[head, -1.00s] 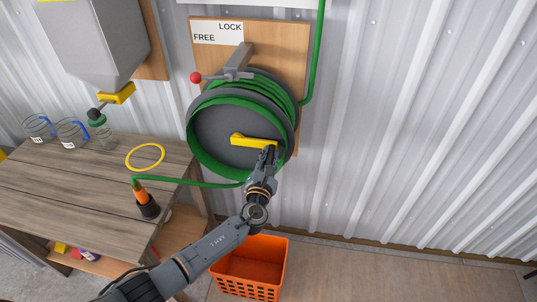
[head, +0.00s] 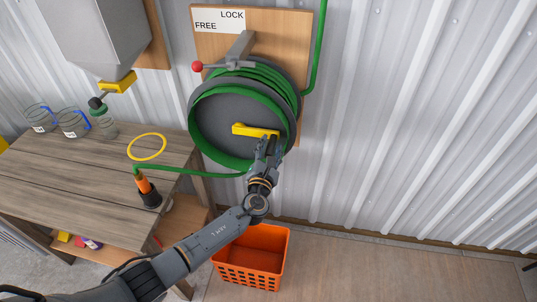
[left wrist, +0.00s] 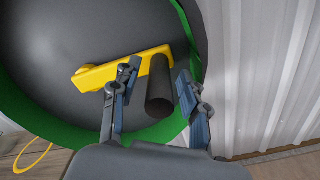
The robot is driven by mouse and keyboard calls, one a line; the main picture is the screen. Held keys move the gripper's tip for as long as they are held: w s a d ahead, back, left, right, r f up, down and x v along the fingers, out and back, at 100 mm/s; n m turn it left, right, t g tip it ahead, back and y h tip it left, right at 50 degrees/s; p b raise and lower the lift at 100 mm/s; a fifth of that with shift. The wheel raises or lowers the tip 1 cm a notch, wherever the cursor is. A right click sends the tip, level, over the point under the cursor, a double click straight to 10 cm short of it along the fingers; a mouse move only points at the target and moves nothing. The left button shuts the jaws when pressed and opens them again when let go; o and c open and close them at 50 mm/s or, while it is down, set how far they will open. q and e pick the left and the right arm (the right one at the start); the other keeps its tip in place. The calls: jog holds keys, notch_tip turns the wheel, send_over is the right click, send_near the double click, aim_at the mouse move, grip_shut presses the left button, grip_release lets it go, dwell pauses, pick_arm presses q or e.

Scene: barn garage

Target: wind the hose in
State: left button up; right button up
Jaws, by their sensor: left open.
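The hose reel (head: 222,118) is a grey drum on a wooden wall board, with green hose (head: 275,82) wound on it. Its yellow crank (head: 250,130) points right and carries a dark cylindrical grip (left wrist: 160,88). My left gripper (head: 268,145) is open at the crank's outer end; in the left wrist view its fingers (left wrist: 160,98) stand either side of the grip. The hose's free run (head: 205,172) leads left to an orange nozzle end (head: 143,184) at the table. A lever with a red knob (head: 197,66) points left, below FREE. My right gripper is out of view.
A wooden table (head: 80,165) at left holds glass jugs (head: 72,122) and a yellow ring (head: 147,146). A grey hopper (head: 95,35) hangs above it. An orange basket (head: 250,265) stands on the floor below the reel. The floor at right is clear.

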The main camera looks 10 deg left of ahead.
pick_arm(q)
jog(key=s, duration=1.2)
jog(key=shift+a, duration=0.2)
jog(key=shift+w, duration=0.1)
jog(key=s+a+f+n+g+y+b, duration=0.1)
jog(key=s+a+f+n+g, duration=0.4)
jog(key=f, duration=0.6)
jog(key=s+a+f+n+g, duration=0.15)
jog(key=s+f+n, duration=0.25)
jog(key=f+n, duration=0.5)
jog(key=s+a+f+n+g+y+b, duration=0.1)
jog(key=s+a+f+n+g, duration=0.25)
jog(key=f, duration=0.95)
jog(key=s+a+f+n+g, duration=0.1)
jog(key=s+f+n+g, duration=0.1)
jog(key=s+f+n, duration=0.4)
jog(key=s+a+f+n+g+h+b, duration=0.1)
jog(key=s+f+n, duration=0.5)
jog(key=s, duration=1.1)
jog(key=s+a+f+n+g+b, duration=0.1)
jog(key=s+f+n+g, duration=0.3)
jog(key=s+n, duration=0.7)
notch_tip(320, 180, down, 2)
jog(key=shift+s+f, duration=0.2)
jog(key=shift+s, duration=0.45)
jog(key=shift+n, duration=0.25)
jog(key=shift+c, duration=0.2)
